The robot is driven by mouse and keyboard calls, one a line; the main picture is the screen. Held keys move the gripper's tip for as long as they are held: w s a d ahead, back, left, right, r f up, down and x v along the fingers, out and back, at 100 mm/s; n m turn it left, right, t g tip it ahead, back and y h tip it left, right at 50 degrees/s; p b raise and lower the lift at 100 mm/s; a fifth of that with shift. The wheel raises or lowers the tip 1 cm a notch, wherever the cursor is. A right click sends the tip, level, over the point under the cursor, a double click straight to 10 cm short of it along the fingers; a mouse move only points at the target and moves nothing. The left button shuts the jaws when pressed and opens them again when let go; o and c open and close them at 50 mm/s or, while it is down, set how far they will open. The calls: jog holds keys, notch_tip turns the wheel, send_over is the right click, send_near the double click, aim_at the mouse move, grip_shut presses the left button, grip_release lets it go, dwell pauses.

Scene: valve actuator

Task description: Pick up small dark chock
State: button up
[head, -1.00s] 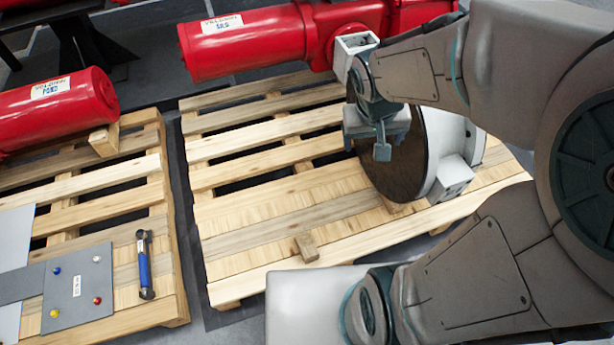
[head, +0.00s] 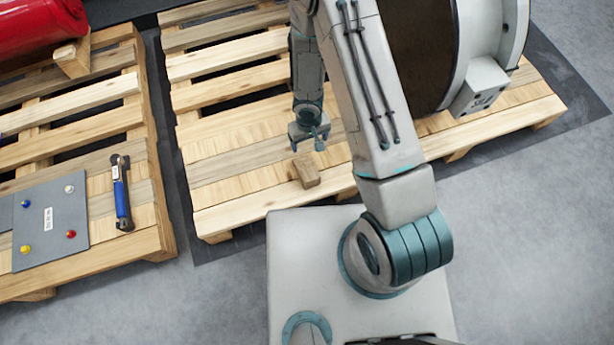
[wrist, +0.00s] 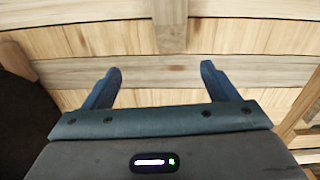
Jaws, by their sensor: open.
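The small dark chock (head: 306,171) is a short brown wooden block lying on the light boards near the front edge of the right pallet. In the wrist view the chock (wrist: 170,25) shows at the top, upright in the picture and cut off by the edge. My gripper (head: 307,142) is open and empty, pointing down just behind the chock in the head view. In the wrist view my gripper (wrist: 160,72) has its fingers spread, with the chock lying beyond the gap between them and apart from both.
A large round white and brown flanged part (head: 425,50) stands on the right pallet (head: 235,190). The left pallet (head: 150,235) holds a blue-handled tool (head: 122,195), a grey plate (head: 50,225) and a red cylinder (head: 40,25). Boards around the chock are clear.

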jog(key=b, duration=0.1)
send_over(307, 167)
notch_tip(307, 167, down, 5)
jog(key=shift+g, duration=0.3)
notch_tip(307, 167, down, 7)
jog(key=b, duration=0.4)
jog(key=shift+s, duration=0.1)
jog(key=shift+f+b, duration=2)
jog(key=shift+f, duration=0.85)
jog(key=c, duration=1.2)
